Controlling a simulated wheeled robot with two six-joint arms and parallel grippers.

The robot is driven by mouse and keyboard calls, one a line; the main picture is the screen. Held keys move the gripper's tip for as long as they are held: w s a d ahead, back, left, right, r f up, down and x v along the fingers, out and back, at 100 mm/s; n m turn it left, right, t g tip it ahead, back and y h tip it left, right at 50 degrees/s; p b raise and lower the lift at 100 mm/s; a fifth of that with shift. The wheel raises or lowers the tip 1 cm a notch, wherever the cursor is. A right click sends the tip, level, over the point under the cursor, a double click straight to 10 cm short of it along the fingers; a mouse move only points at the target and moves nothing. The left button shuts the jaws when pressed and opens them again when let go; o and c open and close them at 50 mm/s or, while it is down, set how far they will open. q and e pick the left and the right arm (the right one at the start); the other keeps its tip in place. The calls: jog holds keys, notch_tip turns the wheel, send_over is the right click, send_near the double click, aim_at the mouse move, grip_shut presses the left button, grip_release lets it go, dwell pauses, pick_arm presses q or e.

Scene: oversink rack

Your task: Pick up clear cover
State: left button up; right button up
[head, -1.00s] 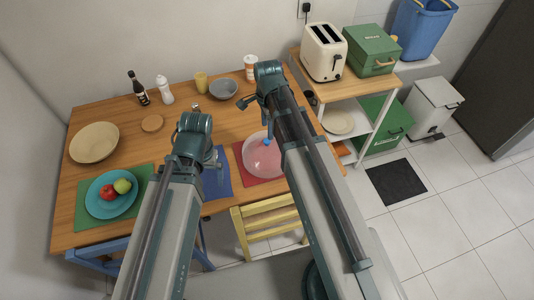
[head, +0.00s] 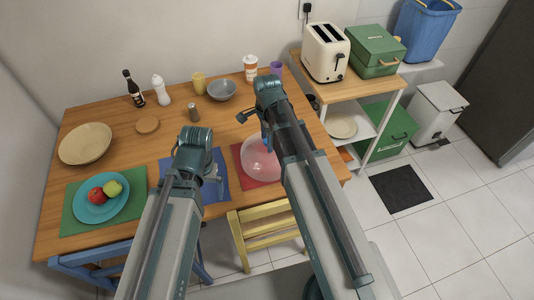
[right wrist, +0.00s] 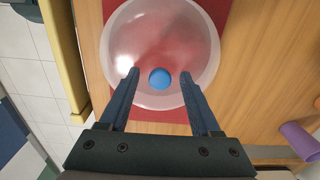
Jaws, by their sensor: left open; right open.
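The clear cover (head: 258,165) is a see-through dome with a round blue knob (right wrist: 160,78). It sits on the red mat (head: 246,178) at the table's right front. My right gripper (right wrist: 159,75) is open above the cover, its fingertips to the left and right of the knob in the right wrist view. I cannot tell whether they are down at knob height. In the head view my right arm hides part of the cover. My left gripper (head: 216,180) is open over the blue mat (head: 225,185), with nothing seen in it.
A purple cup (right wrist: 298,138) stands on the table (head: 110,125), right of the cover in the right wrist view. A pepper mill (head: 193,112), grey bowl (head: 222,90) and teal plate with fruit (head: 85,208) are farther left. A yellow chair (head: 262,225) stands at the front edge.

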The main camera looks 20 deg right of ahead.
jog(key=shift+r, duration=0.1)
grip_shut()
dwell(1.3)
